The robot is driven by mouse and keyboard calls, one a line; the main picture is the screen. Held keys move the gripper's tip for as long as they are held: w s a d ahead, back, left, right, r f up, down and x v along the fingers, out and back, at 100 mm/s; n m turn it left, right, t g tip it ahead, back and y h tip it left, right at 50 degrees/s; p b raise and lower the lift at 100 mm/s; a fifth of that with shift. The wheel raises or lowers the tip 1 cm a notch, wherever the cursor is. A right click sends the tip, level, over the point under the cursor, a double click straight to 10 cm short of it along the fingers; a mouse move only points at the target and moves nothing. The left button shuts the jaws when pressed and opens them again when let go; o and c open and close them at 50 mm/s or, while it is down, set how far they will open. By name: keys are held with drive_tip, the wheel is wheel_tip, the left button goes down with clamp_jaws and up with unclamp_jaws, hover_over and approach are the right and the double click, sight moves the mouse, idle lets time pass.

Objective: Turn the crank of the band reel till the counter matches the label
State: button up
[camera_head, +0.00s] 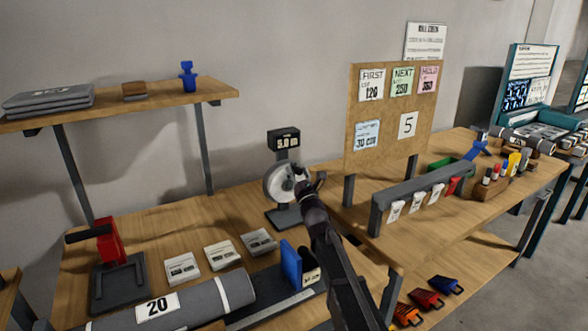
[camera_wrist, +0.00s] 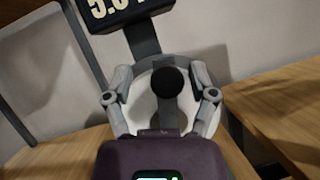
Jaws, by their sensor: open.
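The band reel (camera_head: 274,188) is a pale disc on a dark stand at the back of the workbench. Its black counter box (camera_head: 284,140) sits on top and reads about 5.0; it also shows, cut off by the top edge, in the wrist view (camera_wrist: 125,10). A white label with "5" (camera_head: 407,125) is pinned on the board. The crank's round black knob (camera_wrist: 168,82) stands in front of the disc, on a grey crank arm (camera_wrist: 169,120). My gripper (camera_wrist: 163,88) is open, with one finger on each side of the knob and a gap on both sides. It covers part of the reel in the head view (camera_head: 306,178).
The cork board (camera_head: 390,150) stands right of the reel. A shelf (camera_head: 120,105) hangs at upper left.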

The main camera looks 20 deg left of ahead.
drive_tip(key=shift+a, duration=0.1)
drive_tip(key=shift+s+d+r+n+y+p, duration=0.35)
drive_tip(key=shift+d+n+y, duration=0.1)
drive_tip(key=shift+n, duration=0.25)
drive_tip(key=s+d+f+n+g+y+p, duration=0.15)
drive_tip(key=s+d+n+g+p, duration=0.85)
drive_tip(key=n, duration=1.3)
drive_tip(key=s+d+f+n+g+h+p, duration=0.2)
drive_tip(key=s+d+h, duration=0.3)
drive_tip(key=d, duration=0.6)
drive_tip(key=s+d+f+n+g+h+p, duration=0.2)
drive_tip(key=s+d+f+n+g+h, duration=0.1)
drive_tip(key=s+d, duration=0.5)
drive_tip(key=s+d+f+n+g+h+p, duration=0.2)
drive_tip(key=s+d+h, duration=0.4)
drive_tip(key=d, duration=0.8)
drive_tip(key=shift+s+d+f+n+g+h, duration=0.2)
drive_tip(key=shift+s+f+n+g+h, duration=0.15)
drive_tip(key=shift+f+g+h, duration=0.55)
